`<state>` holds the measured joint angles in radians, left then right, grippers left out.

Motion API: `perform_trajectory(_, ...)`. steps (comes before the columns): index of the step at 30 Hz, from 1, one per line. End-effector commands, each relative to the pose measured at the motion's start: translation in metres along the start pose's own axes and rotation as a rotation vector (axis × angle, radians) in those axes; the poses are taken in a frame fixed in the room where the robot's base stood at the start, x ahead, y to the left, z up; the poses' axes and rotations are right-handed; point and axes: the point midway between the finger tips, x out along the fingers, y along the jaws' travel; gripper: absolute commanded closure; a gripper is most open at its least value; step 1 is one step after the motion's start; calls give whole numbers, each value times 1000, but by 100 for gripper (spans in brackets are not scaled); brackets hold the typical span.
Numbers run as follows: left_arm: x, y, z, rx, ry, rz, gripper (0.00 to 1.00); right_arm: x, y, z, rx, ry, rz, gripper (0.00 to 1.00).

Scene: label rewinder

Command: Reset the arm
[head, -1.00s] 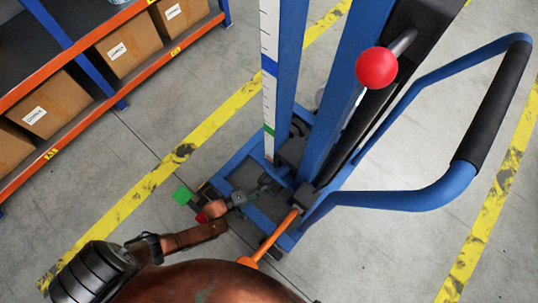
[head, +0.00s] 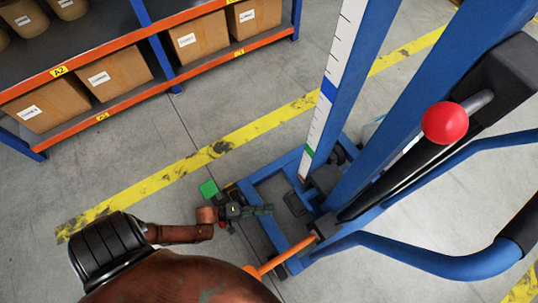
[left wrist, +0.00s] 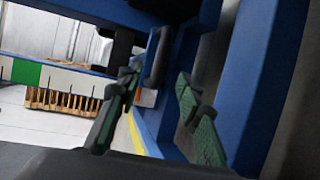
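My left arm comes in from the lower left in the head view. Its gripper (head: 264,210) hangs low, beside the base of a blue lifting stand (head: 353,150). In the left wrist view its two dark green fingers (left wrist: 155,108) stand apart with nothing held between them. A red ball knob (head: 445,123) sits on a grey rod on the stand, far above the gripper. An orange lever (head: 288,256) runs from the stand's foot; its lower end is hidden behind my brown arm. My right gripper is out of view.
A rack (head: 160,85) with cardboard boxes stands at the upper left. A white scale (head: 330,90) runs up the stand. A blue handlebar (head: 425,260) juts out at the right. A yellow floor line (head: 190,162) crosses behind the gripper; grey floor at the left is clear.

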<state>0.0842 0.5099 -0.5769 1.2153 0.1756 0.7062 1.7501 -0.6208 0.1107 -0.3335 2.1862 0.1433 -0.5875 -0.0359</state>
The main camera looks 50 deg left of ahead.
Motion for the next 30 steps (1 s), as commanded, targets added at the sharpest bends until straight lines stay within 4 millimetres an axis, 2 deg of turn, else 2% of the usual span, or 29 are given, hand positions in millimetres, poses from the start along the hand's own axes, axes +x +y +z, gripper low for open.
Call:
perform_trajectory(14, 0, -2, 5, 12, 5, -10, 67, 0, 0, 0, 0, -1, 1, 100)
perform_trajectory(17, -5, -10, 24, 70, 24, -49, 67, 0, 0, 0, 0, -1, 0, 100)
perform_trajectory(20, -14, -19, 53, 190, 48, -129, 67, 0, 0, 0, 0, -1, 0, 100)
perform_trajectory(24, -37, -25, 94, 413, 53, -287, 67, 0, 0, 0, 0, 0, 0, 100)
perform_trajectory(27, -58, -24, 115, 576, 23, -405, 67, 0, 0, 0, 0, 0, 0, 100)
perform_trajectory(30, -79, -20, 128, 709, -23, -501, 67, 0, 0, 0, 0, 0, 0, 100)
